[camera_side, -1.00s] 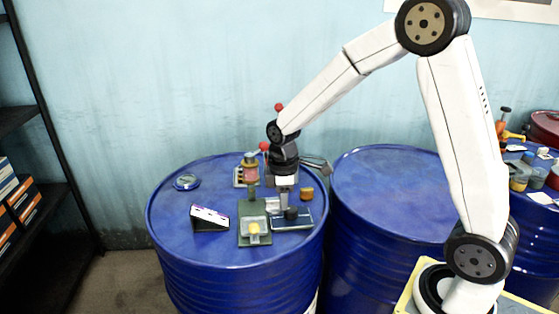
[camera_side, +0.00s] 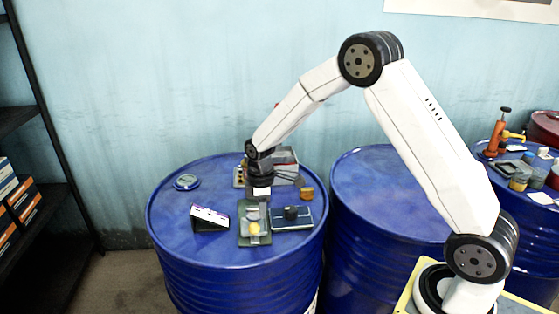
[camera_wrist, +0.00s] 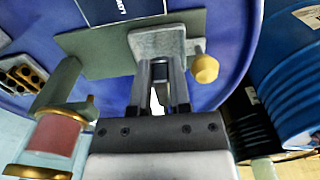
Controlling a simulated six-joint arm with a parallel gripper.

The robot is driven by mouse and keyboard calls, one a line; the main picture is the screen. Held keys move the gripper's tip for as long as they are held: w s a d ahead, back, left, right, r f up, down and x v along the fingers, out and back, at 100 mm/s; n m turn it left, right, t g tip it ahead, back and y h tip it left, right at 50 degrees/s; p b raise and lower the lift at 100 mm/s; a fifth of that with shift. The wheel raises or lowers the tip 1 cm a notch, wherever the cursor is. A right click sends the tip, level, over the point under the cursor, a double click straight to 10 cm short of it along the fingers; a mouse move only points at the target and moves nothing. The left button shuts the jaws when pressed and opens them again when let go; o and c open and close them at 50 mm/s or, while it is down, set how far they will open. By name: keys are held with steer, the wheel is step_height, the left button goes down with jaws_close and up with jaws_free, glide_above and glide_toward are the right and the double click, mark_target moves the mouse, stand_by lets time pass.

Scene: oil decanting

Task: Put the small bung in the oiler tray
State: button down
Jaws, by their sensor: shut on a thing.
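My gripper (camera_side: 254,210) is low over the green oiler base on the left drum. In the wrist view its fingers (camera_wrist: 159,78) are shut on a small dark piece, most likely the small bung, largely hidden between them. The fingertips are right at a pale grey square tray (camera_wrist: 148,40) on the green base (camera_wrist: 90,46); I cannot tell whether the piece touches it. A yellow knob (camera_wrist: 205,69) sits beside the tray and also shows in the side view (camera_side: 254,229). The oiler's reddish glass (camera_wrist: 55,135) stands at lower left in the wrist view.
A flat blue case (camera_side: 305,221) with a black piece (camera_side: 291,212) lies just right of the base. A white-and-purple wedge (camera_side: 209,217) is to its left. A small amber block (camera_side: 306,194) and a grey metal box (camera_side: 286,165) stand behind. The drum's left front is clear.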

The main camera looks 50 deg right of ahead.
steer(key=shift+w+f, duration=0.25)
steer(key=shift+f, duration=1.6)
steer(key=shift+f, duration=0.1)
steer(key=c, duration=0.6)
jaws_free()
step_height(320, 180, up, 12)
steer(key=shift+r, duration=0.15)
